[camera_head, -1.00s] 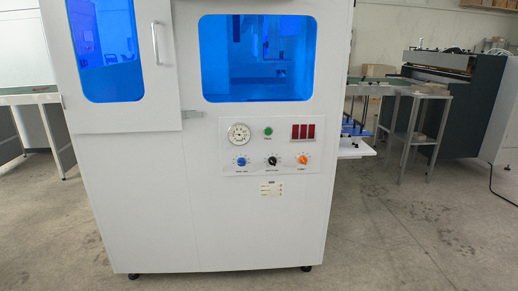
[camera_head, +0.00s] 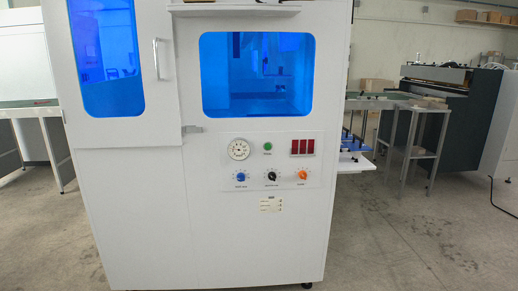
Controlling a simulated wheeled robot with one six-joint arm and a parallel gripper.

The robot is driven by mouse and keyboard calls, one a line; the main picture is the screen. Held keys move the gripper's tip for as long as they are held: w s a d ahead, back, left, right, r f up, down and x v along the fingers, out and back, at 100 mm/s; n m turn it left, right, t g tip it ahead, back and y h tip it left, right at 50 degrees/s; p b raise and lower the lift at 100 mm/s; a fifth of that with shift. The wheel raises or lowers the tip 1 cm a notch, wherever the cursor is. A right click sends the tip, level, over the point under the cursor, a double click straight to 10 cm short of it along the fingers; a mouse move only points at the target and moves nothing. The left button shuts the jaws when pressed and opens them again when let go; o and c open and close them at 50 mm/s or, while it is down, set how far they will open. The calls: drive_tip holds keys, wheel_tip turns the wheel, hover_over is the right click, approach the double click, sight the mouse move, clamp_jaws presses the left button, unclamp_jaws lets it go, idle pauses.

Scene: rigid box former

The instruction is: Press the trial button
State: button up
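The white machine (camera_head: 150,210) stands upright in front of me. Its control panel is on the lower front, right of the middle. A small green button (camera_head: 268,146) sits in the panel's top row, with a label under it too small to read. A round dial gauge (camera_head: 239,149) is to its left and a red display (camera_head: 303,147) to its right. Below are a blue knob (camera_head: 240,177), a black knob (camera_head: 271,176) and an orange knob (camera_head: 303,175). No part of my gripper shows.
A door with a handle (camera_head: 156,59) is at the machine's upper left, beside a blue window (camera_head: 257,75). Side tables (camera_head: 413,104) and a dark machine (camera_head: 455,125) stand to the right. Another table (camera_head: 30,111) is at the left. The concrete floor at front right is clear.

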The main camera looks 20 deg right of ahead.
clamp_jaws()
idle(0.3)
idle(1.1)
